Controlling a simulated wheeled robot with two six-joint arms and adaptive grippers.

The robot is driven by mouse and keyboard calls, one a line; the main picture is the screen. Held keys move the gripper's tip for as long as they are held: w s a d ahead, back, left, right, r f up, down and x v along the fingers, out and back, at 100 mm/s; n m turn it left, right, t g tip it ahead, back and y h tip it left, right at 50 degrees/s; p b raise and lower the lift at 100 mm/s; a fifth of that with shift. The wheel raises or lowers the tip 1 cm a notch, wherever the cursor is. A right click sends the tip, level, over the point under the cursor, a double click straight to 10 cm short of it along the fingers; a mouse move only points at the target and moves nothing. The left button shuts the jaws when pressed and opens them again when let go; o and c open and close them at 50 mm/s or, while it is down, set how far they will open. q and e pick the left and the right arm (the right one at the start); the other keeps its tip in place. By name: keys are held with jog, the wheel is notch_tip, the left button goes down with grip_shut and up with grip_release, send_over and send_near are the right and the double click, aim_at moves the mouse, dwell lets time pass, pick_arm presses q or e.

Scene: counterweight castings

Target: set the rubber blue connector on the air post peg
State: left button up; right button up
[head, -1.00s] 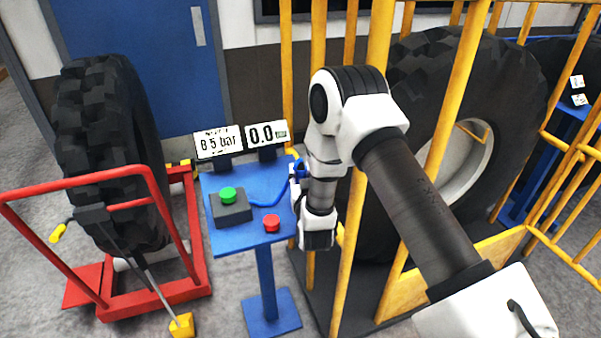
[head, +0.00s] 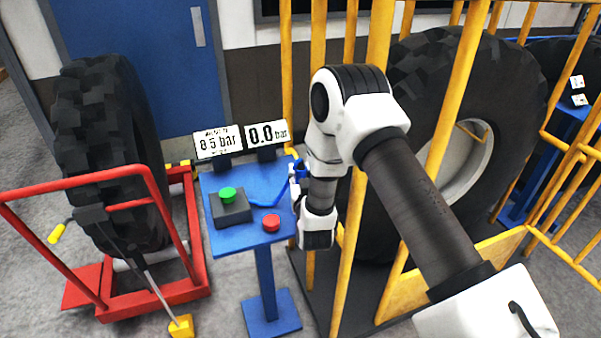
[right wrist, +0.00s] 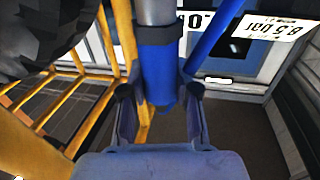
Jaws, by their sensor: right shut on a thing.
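The blue connector (right wrist: 158,75) is a blue cylinder between the two fingers of my right gripper (right wrist: 160,115) in the right wrist view. The gripper is shut on it. A grey metal cylinder (right wrist: 155,12) runs into its far end; I cannot tell whether this is the peg or part of the connector. A blue hose (right wrist: 215,40) shows beside it. In the head view, the connector (head: 301,169) shows as a small blue patch by my right gripper (head: 295,176), at the right edge of the blue post table (head: 225,243). My left gripper is not in view.
A green button (head: 228,194) and a red button (head: 271,222) sit on the post table, with two display signs (head: 218,142) behind. A yellow cage (head: 345,250) with a large tyre (head: 420,85) stands right. A red cart (head: 150,300) with a tyre (head: 105,130) stands left.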

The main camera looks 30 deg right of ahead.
jog(key=shift+f, duration=0.1)
jog(key=shift+f+b, duration=0.35)
jog(key=shift+b, duration=0.05)
jog(key=shift+f, duration=0.1)
jog(key=o, duration=1)
jog(key=shift+o, duration=0.2)
jog(key=v, duration=1.2)
